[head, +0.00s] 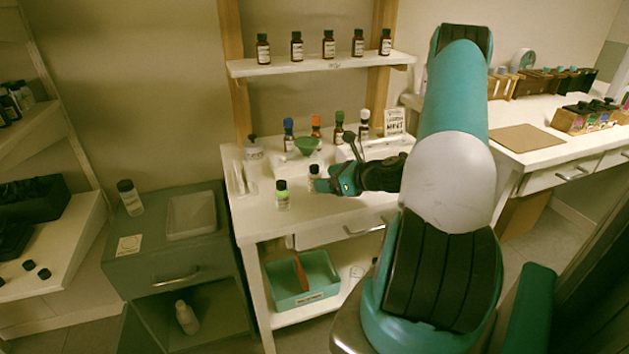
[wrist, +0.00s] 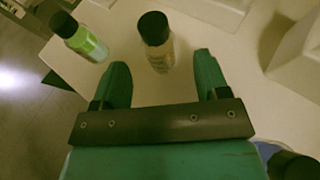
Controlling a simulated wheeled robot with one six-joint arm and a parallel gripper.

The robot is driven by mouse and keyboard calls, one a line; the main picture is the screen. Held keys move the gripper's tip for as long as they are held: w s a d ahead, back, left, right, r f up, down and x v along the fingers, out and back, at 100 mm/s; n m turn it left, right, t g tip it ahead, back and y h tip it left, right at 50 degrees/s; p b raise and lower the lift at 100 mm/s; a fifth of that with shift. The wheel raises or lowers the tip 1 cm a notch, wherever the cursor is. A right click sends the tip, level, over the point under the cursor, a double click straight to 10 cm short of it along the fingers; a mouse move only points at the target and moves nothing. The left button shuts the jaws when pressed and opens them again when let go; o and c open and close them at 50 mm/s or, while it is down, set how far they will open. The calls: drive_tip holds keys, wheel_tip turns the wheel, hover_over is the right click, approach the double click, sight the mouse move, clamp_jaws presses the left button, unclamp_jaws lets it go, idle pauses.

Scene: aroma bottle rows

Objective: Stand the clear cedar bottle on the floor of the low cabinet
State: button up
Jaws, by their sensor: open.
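A clear bottle with a black cap (head: 314,172) stands upright on the white workbench; its label is too small to read. In the wrist view this clear bottle (wrist: 157,52) is just beyond and between my fingertips. My gripper (head: 325,182) is open and empty, level with the bench top beside it; its two teal fingers show in the wrist view (wrist: 160,65). Another clear bottle with a dark cap (head: 130,198) stands on top of the low grey cabinet (head: 150,262). The cabinet is open below, and a white bottle (head: 187,318) stands on its floor.
A green bottle (head: 283,195) stands left of the clear one and shows in the wrist view (wrist: 80,38). A green funnel (head: 306,145) and several capped bottles stand behind. A white tray (head: 191,215) sits on the cabinet. A teal bin (head: 302,280) is on the bench's lower shelf.

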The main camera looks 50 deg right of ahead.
drive_tip(key=x, duration=0.5)
drive_tip(key=shift+f, duration=0.2)
drive_tip(key=shift+s, duration=0.1)
drive_tip(key=c, duration=1.1)
drive_tip(key=shift+r+p, duration=0.1)
drive_tip(key=shift+p, duration=0.2)
